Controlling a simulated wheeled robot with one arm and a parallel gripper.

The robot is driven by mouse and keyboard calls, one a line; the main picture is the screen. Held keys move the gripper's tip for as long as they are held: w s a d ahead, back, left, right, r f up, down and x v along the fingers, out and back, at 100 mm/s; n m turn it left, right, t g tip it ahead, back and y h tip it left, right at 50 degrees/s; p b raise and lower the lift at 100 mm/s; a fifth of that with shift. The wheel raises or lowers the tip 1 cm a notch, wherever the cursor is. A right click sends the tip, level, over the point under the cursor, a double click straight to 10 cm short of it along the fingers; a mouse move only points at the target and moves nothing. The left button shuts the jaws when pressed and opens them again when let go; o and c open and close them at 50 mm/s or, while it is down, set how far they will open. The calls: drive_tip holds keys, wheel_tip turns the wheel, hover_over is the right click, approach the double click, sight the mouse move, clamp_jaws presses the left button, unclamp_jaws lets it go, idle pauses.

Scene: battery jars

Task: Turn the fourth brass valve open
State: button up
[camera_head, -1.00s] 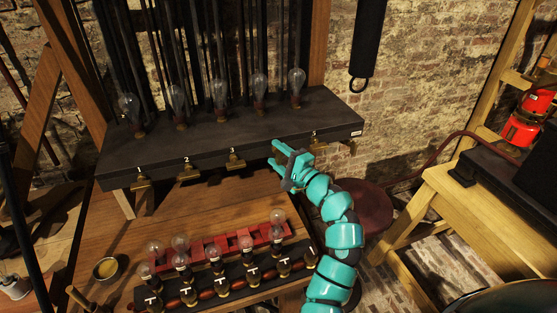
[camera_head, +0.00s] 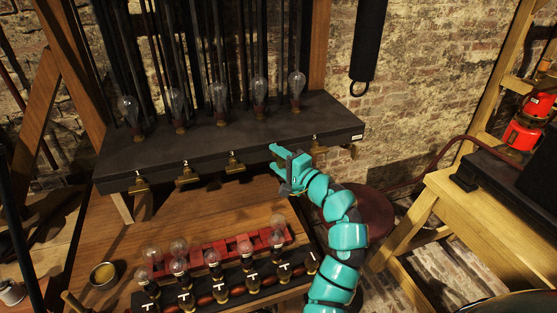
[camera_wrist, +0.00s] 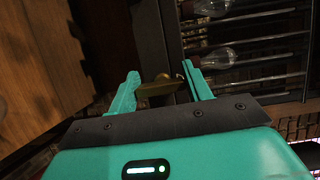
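A dark shelf bench (camera_head: 230,135) carries brass valves along its front edge, with number labels above. The first valve (camera_head: 140,186), second valve (camera_head: 187,177) and third valve (camera_head: 235,166) show in the head view. The valve at the right end, labelled 5 (camera_head: 318,150), also shows. The fourth valve is hidden behind my gripper (camera_head: 275,162) in the head view. In the wrist view, a brass valve lever (camera_wrist: 158,87) lies between the two teal fingers of my gripper (camera_wrist: 160,84). The fingers are apart, with gaps on both sides of the lever.
Glass bulbs (camera_head: 219,98) stand on the bench. Below, a red rack (camera_head: 207,251) and a dark strip with bulbs (camera_head: 238,283) sit on the wooden table. A bowl (camera_head: 103,274) is at left, a round stool (camera_head: 371,211) at right.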

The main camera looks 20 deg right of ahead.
drive_tip(key=o, duration=0.4)
drive_tip(key=shift+c, duration=0.2)
drive_tip(key=shift+s, duration=0.1)
drive_tip(key=v, duration=1.7)
drive_tip(key=shift+p, duration=0.45)
drive_tip(key=shift+s, duration=0.1)
